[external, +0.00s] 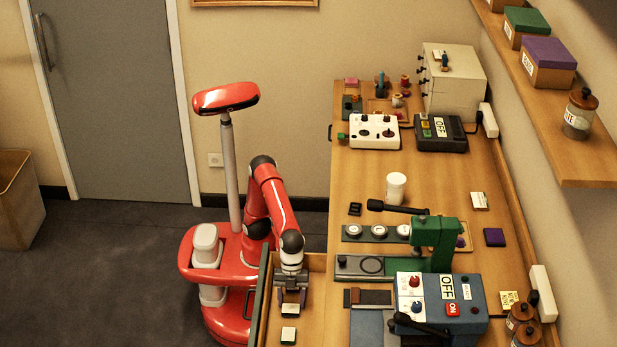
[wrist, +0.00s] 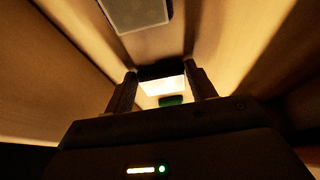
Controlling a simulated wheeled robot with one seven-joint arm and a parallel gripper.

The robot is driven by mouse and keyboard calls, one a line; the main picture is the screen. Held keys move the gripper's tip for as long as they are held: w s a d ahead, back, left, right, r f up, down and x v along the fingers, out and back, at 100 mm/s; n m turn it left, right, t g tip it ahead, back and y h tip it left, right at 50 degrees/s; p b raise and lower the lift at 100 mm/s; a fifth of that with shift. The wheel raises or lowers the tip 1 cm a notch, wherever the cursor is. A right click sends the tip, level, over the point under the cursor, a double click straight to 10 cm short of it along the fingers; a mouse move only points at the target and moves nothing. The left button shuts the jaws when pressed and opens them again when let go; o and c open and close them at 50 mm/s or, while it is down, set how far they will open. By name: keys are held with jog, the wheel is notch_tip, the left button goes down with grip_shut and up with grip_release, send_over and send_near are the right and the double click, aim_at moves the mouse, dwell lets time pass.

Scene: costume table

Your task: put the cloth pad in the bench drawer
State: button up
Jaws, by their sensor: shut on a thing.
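My gripper (external: 291,300) points down inside the open bench drawer (external: 317,285), low over its floor. A small pale-topped block with a dark edge, apparently the cloth pad (external: 290,310), sits at the fingertips. In the wrist view the two fingers of my gripper (wrist: 160,92) close on this pad (wrist: 160,86), brightly lit and white, with a green part below. The pictures do not clearly show whether the pad touches the drawer floor. A second pale-topped block (external: 288,335) lies in the drawer, nearer the camera.
The drawer front (external: 262,300) stands out to the left of the bench (external: 375,180). A green press (external: 435,240) and a blue box with an OFF label (external: 455,300) stand on the bench to the right. Open floor lies to the left.

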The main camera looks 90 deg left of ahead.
jog(key=o, duration=1)
jog(key=shift+f, duration=0.1)
jog(key=shift+r, duration=0.35)
jog(key=p+v, duration=0.1)
jog(key=v, duration=1)
jog(key=shift+a+r, duration=0.15)
jog(key=shift+r, duration=0.15)
